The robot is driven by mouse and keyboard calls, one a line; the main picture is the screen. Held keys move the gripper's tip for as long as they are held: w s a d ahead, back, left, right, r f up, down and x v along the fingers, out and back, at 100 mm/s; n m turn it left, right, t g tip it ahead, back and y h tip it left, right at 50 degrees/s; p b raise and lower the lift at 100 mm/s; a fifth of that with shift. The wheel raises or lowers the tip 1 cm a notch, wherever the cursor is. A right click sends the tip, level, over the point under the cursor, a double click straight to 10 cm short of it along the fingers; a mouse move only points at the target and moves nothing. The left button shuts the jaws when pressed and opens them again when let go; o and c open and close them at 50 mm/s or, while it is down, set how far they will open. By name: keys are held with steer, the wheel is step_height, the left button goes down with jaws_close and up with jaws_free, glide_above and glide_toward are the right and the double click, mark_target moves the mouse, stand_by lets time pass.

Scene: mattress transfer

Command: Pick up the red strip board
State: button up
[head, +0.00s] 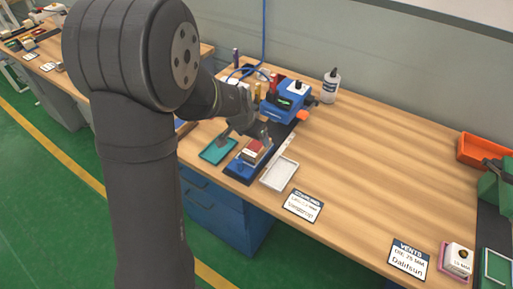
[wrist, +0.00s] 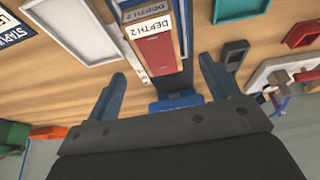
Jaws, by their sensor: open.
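The red strip board (wrist: 156,54) lies in the upper middle of the wrist view, with a white label reading "DEPTH 2" against its far end. It also shows small in the head view (head: 254,146), on a stack over a dark strip near the table's front edge. My gripper (wrist: 164,75) is open, with one finger to each side of the board's near end and a gap on both sides. In the head view my gripper (head: 243,133) hangs just over the board. I cannot tell the height left between them.
A teal tray (head: 217,151) lies left of the board and a white tray (head: 279,173) right of it. A blue device (head: 283,107) and a white bottle (head: 330,88) stand behind. Label cards (head: 303,206) lie in front. The table's middle right is clear.

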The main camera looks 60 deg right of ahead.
mark_target(256, 145)
steer(key=shift+x, duration=2.7)
steer(key=shift+a+f, duration=0.1)
steer(key=shift+f, duration=0.2)
steer(key=shift+c, duration=0.2)
steer(key=c, duration=1.2)
steer(key=shift+o, duration=0.2)
steer(key=shift+r, duration=0.15)
